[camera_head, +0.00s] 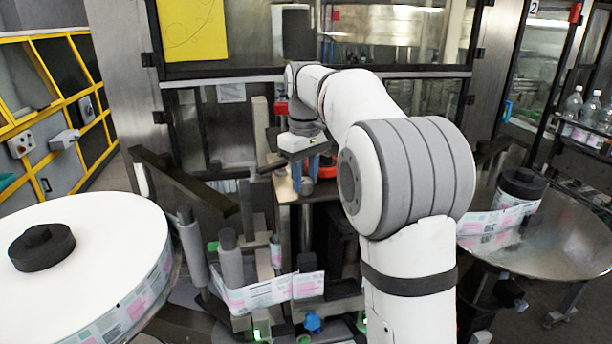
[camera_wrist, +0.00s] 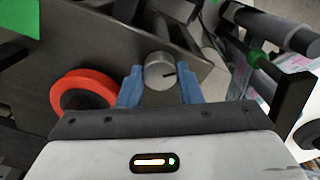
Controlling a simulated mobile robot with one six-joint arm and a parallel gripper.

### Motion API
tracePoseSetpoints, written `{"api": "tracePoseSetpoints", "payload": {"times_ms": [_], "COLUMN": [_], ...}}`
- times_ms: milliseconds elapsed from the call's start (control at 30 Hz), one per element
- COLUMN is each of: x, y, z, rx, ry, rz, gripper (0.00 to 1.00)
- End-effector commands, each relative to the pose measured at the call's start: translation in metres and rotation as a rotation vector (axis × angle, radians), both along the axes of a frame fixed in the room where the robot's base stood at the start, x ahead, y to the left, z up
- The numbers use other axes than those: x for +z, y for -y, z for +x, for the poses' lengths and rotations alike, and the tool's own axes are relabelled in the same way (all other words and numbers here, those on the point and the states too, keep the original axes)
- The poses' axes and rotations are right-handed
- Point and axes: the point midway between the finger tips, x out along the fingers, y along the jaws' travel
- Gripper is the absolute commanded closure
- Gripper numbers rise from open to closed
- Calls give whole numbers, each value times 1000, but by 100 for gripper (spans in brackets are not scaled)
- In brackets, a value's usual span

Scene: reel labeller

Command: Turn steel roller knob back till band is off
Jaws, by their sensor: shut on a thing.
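In the head view my gripper (camera_head: 306,176) points down over a small machine plate, and the knob is too small to make out there. The label band (camera_head: 262,294) runs past grey rollers (camera_head: 230,262) at the front of the machine. Whether any band lies on the steel roller itself is hidden.
A red ring (camera_wrist: 84,92) sits left of the knob, close to my gripper. A large white label reel (camera_head: 100,240) stands at the left, and a metal dish (camera_head: 575,235) with a smaller reel at the right. A dark-framed glass cabinet (camera_head: 400,40) is behind my arm.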

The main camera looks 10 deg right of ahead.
Motion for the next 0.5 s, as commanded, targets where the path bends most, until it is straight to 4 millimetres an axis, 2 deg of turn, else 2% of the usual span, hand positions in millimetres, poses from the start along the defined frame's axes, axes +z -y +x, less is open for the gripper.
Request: {"api": "tracePoseSetpoints", "payload": {"times_ms": [500], "x": [1], "y": [0], "z": [0], "rx": [475], "ry": [4], "rz": [0], "gripper": [91]}}
